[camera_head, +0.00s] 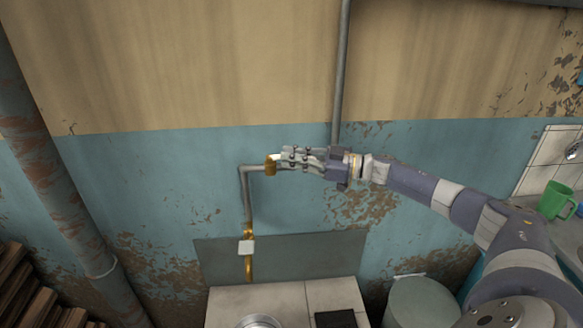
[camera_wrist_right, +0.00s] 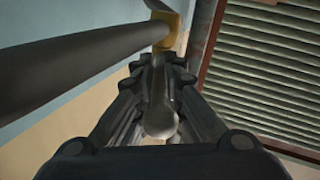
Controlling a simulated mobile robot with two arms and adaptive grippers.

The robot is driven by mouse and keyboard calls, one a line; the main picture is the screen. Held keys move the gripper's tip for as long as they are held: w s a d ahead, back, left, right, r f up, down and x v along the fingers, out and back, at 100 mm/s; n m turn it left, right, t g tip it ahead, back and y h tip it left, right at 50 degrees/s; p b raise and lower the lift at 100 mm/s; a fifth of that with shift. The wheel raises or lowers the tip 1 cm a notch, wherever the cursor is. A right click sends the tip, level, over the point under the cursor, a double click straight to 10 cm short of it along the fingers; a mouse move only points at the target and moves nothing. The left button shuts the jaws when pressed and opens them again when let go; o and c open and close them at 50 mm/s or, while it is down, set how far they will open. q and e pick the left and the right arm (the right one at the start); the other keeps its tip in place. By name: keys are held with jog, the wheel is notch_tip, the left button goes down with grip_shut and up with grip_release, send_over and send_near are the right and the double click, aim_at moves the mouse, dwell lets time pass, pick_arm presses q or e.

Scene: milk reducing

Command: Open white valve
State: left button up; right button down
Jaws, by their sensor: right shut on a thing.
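The white valve handle (camera_head: 276,157) sits at a brass fitting (camera_head: 270,166) on the grey wall pipe, just right of the pipe's upper bend. My right gripper (camera_head: 290,158) reaches in from the right and is shut on this handle. In the right wrist view its fingers (camera_wrist_right: 160,100) close around the pale, rounded handle (camera_wrist_right: 161,120), with the brass fitting (camera_wrist_right: 167,30) just beyond. The fingers hide most of the handle in the head view. A second pale, squarish piece (camera_head: 246,247) sits on the lower brass part of the pipe. My left gripper is not in view.
A thick rusty pipe (camera_head: 60,190) runs down the left wall. A thin vertical pipe (camera_head: 341,70) rises behind my right gripper. Below are a tiled top (camera_head: 285,297), a round grey container (camera_head: 420,302) and, far right, a green mug (camera_head: 554,200).

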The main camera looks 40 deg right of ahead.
jog(key=shift+w+d+r+n+g+y+b, duration=0.1)
jog(key=shift+w+d+n+g+y+b, duration=0.15)
jog(key=shift+n+g+y+b, duration=0.25)
dwell(0.3)
jog(key=c, duration=1.6)
grip_release()
jog(key=shift+c, duration=0.2)
jog(key=v, duration=1.2)
